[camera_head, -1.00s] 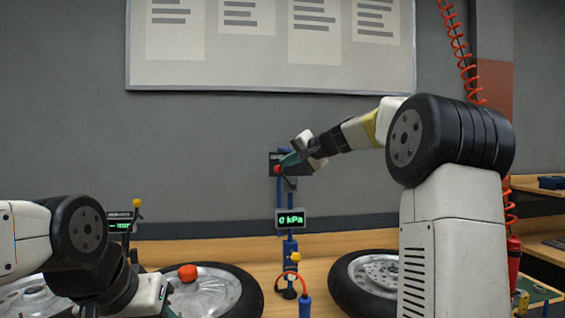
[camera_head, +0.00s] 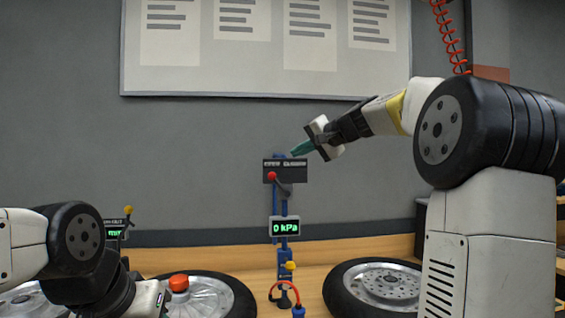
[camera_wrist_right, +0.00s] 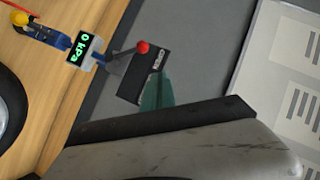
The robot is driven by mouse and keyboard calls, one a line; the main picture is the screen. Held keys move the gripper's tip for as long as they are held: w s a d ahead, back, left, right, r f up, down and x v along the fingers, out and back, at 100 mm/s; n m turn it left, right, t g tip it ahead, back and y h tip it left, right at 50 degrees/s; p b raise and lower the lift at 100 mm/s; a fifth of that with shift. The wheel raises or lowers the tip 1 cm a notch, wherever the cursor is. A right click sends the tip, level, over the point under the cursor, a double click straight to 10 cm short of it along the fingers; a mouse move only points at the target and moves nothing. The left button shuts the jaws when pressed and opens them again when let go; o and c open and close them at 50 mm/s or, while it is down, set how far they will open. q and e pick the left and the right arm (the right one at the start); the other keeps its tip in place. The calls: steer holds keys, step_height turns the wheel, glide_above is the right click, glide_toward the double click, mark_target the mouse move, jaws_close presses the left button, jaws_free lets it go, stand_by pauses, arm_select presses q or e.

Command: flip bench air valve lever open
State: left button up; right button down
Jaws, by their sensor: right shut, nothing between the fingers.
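The air valve lever is a dark arm with a red ball knob (camera_head: 272,175), in front of a dark label plate (camera_head: 297,165) on a blue post. The knob sits at the plate's left side in the head view. The gauge (camera_head: 285,227) below reads 0 kPa. My right gripper (camera_head: 297,152) is shut and empty, its teal fingertips just above the plate's upper right, apart from the knob. In the right wrist view the red knob (camera_wrist_right: 143,47) stands clear of the teal fingers (camera_wrist_right: 157,93). My left gripper is not visible; only my left arm shows at lower left.
Wheels with tyres lie on the wooden bench, one at left (camera_head: 215,297) with a red cap (camera_head: 178,283) and one at right (camera_head: 345,290). A second display with a yellow knob (camera_head: 128,210) stands at left. A red coiled hose (camera_head: 447,35) hangs at upper right.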

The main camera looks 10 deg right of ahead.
steer(key=shift+v, duration=2.3)
steer(key=shift+w+r, duration=0.1)
steer(key=shift+w, duration=0.05)
steer(key=s+a+f+n+g+h, duration=0.1)
steer(key=s+f+n+g+h, duration=0.1)
steer(key=s+f, duration=1.3)
steer(key=s+a+f+n+g+h, duration=0.1)
steer(key=s+f+n+g+h, duration=0.2)
steer(key=s+f, duration=1.2)
steer(key=shift+s+a+n+g+h, duration=0.35)
steer(key=shift+s+n, duration=0.25)
steer(key=shift+s, duration=0.6)
